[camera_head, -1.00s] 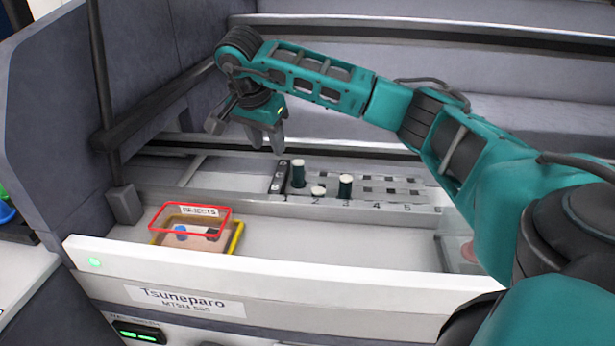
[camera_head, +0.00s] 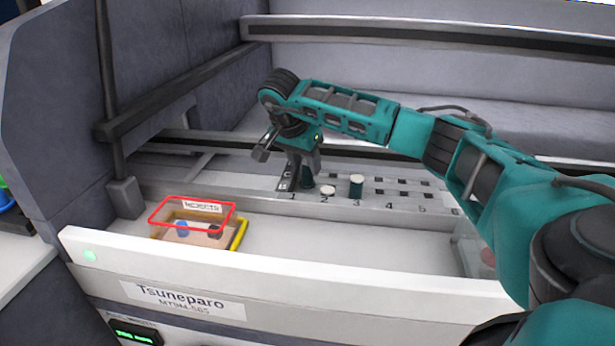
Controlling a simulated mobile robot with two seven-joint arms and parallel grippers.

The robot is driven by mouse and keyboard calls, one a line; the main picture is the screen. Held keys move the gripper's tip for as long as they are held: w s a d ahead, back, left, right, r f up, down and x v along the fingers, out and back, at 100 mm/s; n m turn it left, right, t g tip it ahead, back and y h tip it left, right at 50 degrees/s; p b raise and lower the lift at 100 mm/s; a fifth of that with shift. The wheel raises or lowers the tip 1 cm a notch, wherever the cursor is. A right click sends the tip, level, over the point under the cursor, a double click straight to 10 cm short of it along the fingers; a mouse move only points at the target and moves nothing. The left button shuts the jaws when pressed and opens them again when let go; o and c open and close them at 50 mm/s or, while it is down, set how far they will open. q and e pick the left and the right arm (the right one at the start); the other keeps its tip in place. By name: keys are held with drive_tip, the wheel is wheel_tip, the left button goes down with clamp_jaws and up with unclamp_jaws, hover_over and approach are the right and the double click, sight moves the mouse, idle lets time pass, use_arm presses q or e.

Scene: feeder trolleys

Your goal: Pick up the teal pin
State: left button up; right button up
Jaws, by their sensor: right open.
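A dark teal-looking pin (camera_head: 308,182) stands at position 1 of the grey numbered rack (camera_head: 420,207). It is partly hidden by my right gripper. My right gripper (camera_head: 302,176) is open and points down over position 1, its fingers at the pin; I cannot tell whether they touch it. A second dark green pin with a white top (camera_head: 356,187) stands upright at position 3. A low white-topped pin (camera_head: 327,190) sits at position 2, between them. My left gripper is not in view.
A rejects box (camera_head: 195,236) with a red rim and yellow side stands left of the rack, holding a blue piece and a dark piece. The white front ledge (camera_head: 300,269) runs before the rack. A dark rail (camera_head: 180,92) lies left of my gripper. The tray floor between is clear.

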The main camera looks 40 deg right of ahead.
drive_tip(key=x, duration=0.3)
drive_tip(key=shift+d+f, duration=0.25)
drive_tip(key=c, duration=0.7)
